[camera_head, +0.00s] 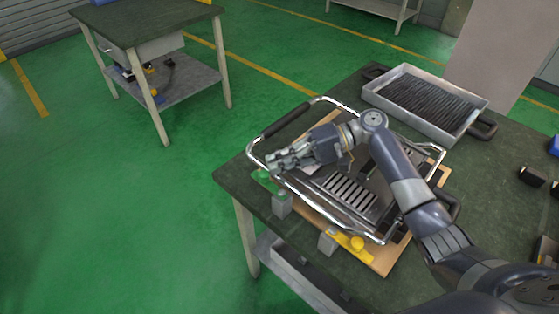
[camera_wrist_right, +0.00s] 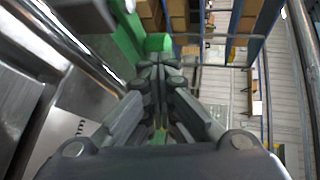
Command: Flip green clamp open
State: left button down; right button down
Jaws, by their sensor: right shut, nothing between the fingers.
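The green clamp (camera_head: 263,177) sits at the left corner of the wooden board, by the table's edge, partly hidden behind my right gripper and the chrome frame. In the right wrist view a green clamp part (camera_wrist_right: 158,42) stands just beyond the fingertips, with a longer green piece to its left. My right gripper (camera_head: 274,162) is shut and empty, just above the clamp. In the wrist view its fingertips (camera_wrist_right: 160,68) are close to the green part; I cannot tell whether they touch. My left gripper does not show.
A chrome-framed grill device (camera_head: 350,190) lies on the board under my right arm. A yellow clamp (camera_head: 357,243) is at the board's front edge. A black-filled metal tray (camera_head: 424,100) stands behind. Another table (camera_head: 140,22) stands apart across the green floor.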

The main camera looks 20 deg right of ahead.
jog(key=shift+a+f, duration=0.1)
jog(key=shift+d+r, duration=0.2)
jog(key=shift+d, duration=0.35)
jog(key=v, duration=1.1)
